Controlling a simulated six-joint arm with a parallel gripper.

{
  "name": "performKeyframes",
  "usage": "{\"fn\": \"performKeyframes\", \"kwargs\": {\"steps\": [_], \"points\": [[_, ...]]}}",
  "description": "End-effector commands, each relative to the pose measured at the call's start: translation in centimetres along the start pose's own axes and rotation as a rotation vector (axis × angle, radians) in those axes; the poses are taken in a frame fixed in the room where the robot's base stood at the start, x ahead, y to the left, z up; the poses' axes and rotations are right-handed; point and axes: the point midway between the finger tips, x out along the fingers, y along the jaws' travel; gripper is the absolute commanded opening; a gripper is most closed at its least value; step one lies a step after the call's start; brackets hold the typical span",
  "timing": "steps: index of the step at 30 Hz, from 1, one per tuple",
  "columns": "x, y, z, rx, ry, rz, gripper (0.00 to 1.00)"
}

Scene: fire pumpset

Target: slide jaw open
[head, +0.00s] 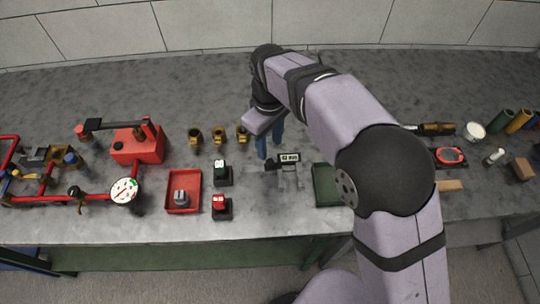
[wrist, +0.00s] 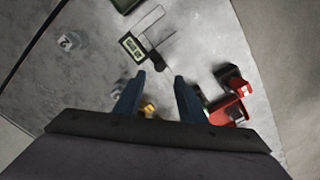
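A digital caliper (head: 289,158) with a pale number display and grey jaws pointing to the front rests on the grey bench. In the wrist view the caliper (wrist: 132,47) is just beyond my fingertips, its display facing up and its jaws toward the top. How far its sliding jaw stands from the fixed one is hard to tell. My gripper (head: 269,150) has two blue fingers pointing down, just left of and behind the caliper. In the wrist view my gripper (wrist: 160,77) is open, with nothing between the fingertips.
Left of the caliper are a green-topped block (head: 222,173), a red-topped block (head: 221,207) and a red tray (head: 195,205). Brass fittings (head: 218,137) stand behind these. A dark green box (head: 326,187) lies close to the right.

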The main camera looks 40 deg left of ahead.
Motion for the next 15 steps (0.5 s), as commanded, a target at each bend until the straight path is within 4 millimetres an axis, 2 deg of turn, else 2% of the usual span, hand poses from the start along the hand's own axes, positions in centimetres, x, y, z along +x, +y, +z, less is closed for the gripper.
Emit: {"fn": "performKeyframes", "kwargs": {"steps": [15], "points": [[5.7, 0.0, 0.2, 0.003, -0.004, -0.002, 0.37]]}}
